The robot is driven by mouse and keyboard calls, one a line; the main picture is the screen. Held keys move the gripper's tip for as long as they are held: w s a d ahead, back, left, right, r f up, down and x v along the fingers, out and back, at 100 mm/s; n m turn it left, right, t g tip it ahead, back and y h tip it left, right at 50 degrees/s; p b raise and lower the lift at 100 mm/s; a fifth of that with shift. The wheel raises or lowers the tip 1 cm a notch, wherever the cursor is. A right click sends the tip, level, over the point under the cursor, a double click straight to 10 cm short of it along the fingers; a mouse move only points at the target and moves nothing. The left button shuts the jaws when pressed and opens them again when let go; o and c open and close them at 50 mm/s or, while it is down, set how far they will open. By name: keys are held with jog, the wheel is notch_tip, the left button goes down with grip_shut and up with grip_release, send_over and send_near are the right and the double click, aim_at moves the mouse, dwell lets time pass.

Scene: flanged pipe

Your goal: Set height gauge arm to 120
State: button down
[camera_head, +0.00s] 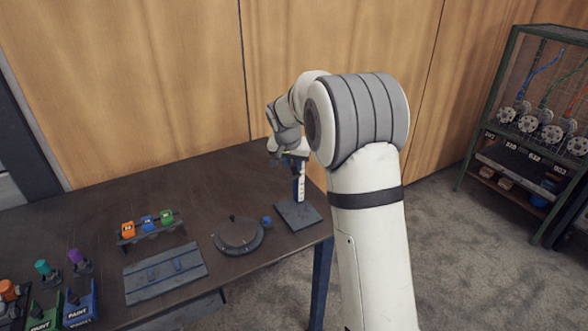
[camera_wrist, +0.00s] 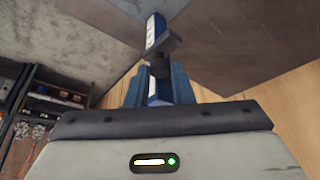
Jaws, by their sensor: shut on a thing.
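The height gauge stands upright near the right end of the table. Its flat dark base (camera_head: 299,215) and its blue and white scale column (camera_head: 300,188) show in the head view. My gripper (camera_head: 287,152) is at the top of the column and hides the upper part. In the wrist view, the column (camera_wrist: 155,32) runs away from me, with the dark gauge arm (camera_wrist: 163,46) across it. My gripper's blue fingers (camera_wrist: 158,78) are shut on the dark round end of the gauge arm. The scale numbers are too small to read.
The dark table (camera_head: 190,190) also carries a round turntable-like disc (camera_head: 238,236), a rack of small coloured blocks (camera_head: 148,228), a grey plate (camera_head: 166,274) and paint holders (camera_head: 80,304). A wooden wall (camera_head: 160,80) stands behind. A metal shelf (camera_head: 530,130) is at the right.

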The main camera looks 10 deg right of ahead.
jog(key=c, duration=1.3)
grip_release()
jog(key=shift+o, duration=0.2)
jog(key=b+v, duration=0.1)
jog(key=v, duration=0.6)
jog(key=shift+r, duration=0.3)
jog(key=shift+s+a, duration=0.1)
jog(key=s+f+n+y, duration=0.1)
jog(key=s+n, duration=0.1)
jog(key=s, duration=1.6)
jog(key=s+d+f+n+g+y, duration=0.1)
jog(key=s+f+n, duration=0.1)
jog(key=s, duration=1.6)
jog(key=shift+n, duration=0.7)
